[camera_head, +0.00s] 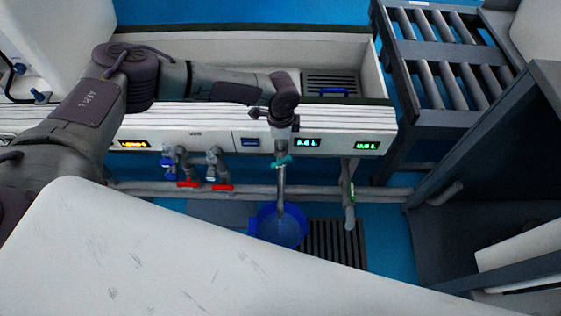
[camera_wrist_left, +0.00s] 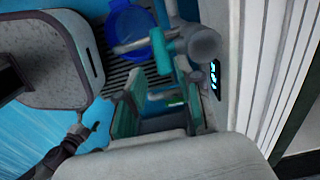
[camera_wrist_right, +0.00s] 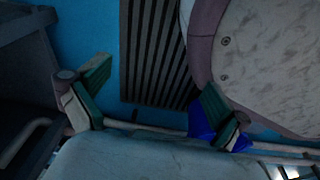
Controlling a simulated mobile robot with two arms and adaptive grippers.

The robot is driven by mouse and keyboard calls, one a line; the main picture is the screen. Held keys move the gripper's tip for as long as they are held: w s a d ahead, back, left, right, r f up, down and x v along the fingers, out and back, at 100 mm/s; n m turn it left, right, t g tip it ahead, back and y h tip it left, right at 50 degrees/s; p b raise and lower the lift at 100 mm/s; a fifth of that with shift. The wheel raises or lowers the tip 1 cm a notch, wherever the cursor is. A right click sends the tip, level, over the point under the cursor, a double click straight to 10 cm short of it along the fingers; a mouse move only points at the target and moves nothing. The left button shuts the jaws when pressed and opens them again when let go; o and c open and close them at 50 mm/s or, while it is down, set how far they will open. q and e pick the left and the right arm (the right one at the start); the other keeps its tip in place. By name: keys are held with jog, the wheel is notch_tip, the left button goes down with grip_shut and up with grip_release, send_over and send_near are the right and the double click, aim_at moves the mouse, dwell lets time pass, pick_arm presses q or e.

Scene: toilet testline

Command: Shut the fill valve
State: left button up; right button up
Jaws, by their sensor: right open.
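A valve with a teal handle (camera_head: 284,160) sits on the pipe below the trough's front panel, above a blue bucket (camera_head: 278,226). I cannot read a label naming it the fill valve. My left gripper (camera_head: 282,123) is just above this valve. In the left wrist view, my left gripper (camera_wrist_left: 156,80) has its fingers apart, with the teal handle (camera_wrist_left: 163,46) close beyond the tips; contact cannot be told. My right gripper (camera_wrist_right: 157,92) is open and empty over the floor in the right wrist view; it is not visible in the head view.
Two red-handled valves (camera_head: 204,185) sit to the left, and a green-handled valve (camera_head: 351,190) to the right. A floor grate (camera_head: 335,243) lies beside the bucket. Horizontal pipes run under the trough. A roller rack (camera_head: 440,60) stands at the right back.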

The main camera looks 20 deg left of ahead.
aim_at(281, 161)
pick_arm(q)
notch_tip(281, 161, down, 8)
jog(key=shift+f+b, duration=0.1)
jog(key=shift+b, duration=0.75)
jog(key=shift+f, duration=0.55)
pick_arm(e)
jog(key=w+r, duration=0.5)
jog(key=shift+a, duration=0.35)
pick_arm(q)
jog(key=shift+c, duration=0.6)
jog(key=shift+s+d, duration=0.1)
grip_shut()
pick_arm(e)
jog(key=shift+s+r+t, duration=0.15)
jog(key=shift+r+t, duration=0.05)
jog(key=shift+t, duration=0.1)
